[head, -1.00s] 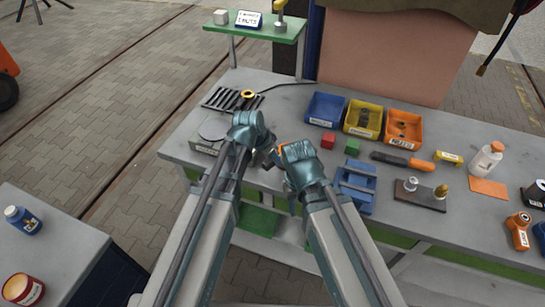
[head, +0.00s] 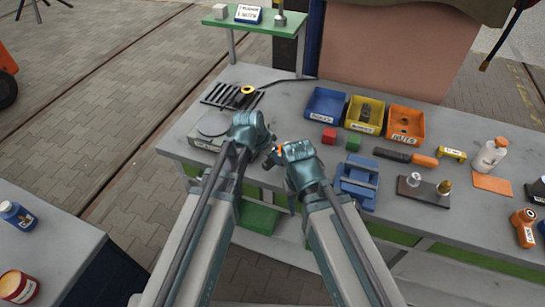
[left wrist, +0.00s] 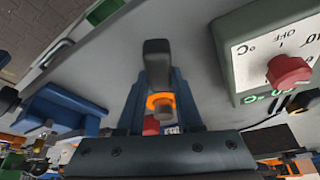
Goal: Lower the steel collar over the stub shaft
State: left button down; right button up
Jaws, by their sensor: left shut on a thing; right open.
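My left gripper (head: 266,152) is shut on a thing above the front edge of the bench. The thing is mostly hidden; in the left wrist view an orange ring-like part with a grey-brown end (left wrist: 161,104) shows by the dark finger (left wrist: 157,62). I cannot tell whether this is the steel collar. My right gripper (head: 279,158) is open close beside the left one, its fingers mostly hidden. A dark base plate (head: 424,200) on the right of the bench bears a silver upright part (head: 413,180) and a brass one (head: 444,187). The silver one may be the stub shaft.
A heater with a round plate (head: 213,124) is at the bench's left; its red knob (left wrist: 288,70) shows close by in the left wrist view. Blue (head: 325,103), yellow (head: 365,114) and orange (head: 405,122) bins stand behind. A blue holder (head: 356,183) stands between my right gripper and the plate.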

pick_arm(q)
jog(key=shift+f, duration=0.25)
jog(key=c, duration=0.5)
grip_release()
jog(key=shift+r, duration=0.15)
jog(key=p+v, duration=1.2)
jog(key=v, duration=0.1)
jog(key=shift+r, duration=0.3)
jog(key=shift+s+f, duration=0.1)
jog(key=shift+s, duration=0.05)
jog(key=s+f+n+g+y+b, duration=0.3)
jog(key=s+f+b, duration=0.3)
jog(key=s, duration=0.7)
notch_tip(320, 180, down, 2)
jog(key=shift+d+f+n+g+y+b, duration=0.2)
jog(key=shift+n+g+y+b, duration=0.15)
jog(key=shift+n+y, duration=0.5)
